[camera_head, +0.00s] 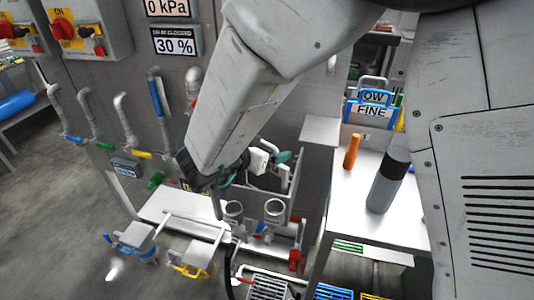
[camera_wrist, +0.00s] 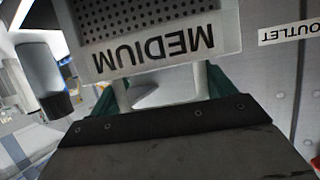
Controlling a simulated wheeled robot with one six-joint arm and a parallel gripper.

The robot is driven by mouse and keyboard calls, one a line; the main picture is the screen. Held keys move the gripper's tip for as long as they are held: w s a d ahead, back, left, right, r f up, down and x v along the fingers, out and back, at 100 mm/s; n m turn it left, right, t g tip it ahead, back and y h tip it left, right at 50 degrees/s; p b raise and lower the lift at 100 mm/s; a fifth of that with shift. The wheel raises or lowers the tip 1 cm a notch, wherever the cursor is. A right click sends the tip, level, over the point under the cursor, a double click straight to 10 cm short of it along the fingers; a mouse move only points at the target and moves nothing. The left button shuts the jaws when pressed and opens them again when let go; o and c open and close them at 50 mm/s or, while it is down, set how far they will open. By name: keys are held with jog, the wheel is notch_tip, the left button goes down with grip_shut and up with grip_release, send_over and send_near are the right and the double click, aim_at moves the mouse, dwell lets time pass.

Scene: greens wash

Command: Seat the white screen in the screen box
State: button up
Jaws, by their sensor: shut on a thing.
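The white screen (camera_wrist: 155,18) is a pale perforated plate with an upside-down MEDIUM label, close in front of my gripper in the wrist view. Two white handle posts run from it toward my gripper (camera_wrist: 160,93). The green fingers stand at either side of the posts, shut on the handle.
A wall panel with pipes (camera_head: 125,120) is at left. Yellow- and blue-handled fittings (camera_head: 192,270) project low in front.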

jog(key=shift+f, duration=0.9)
jog(key=o, duration=1.3)
jog(key=shift+f, duration=0.15)
jog(key=shift+o, duration=0.2)
jog(key=v, duration=1.2)
jog(key=shift+r, duration=0.25)
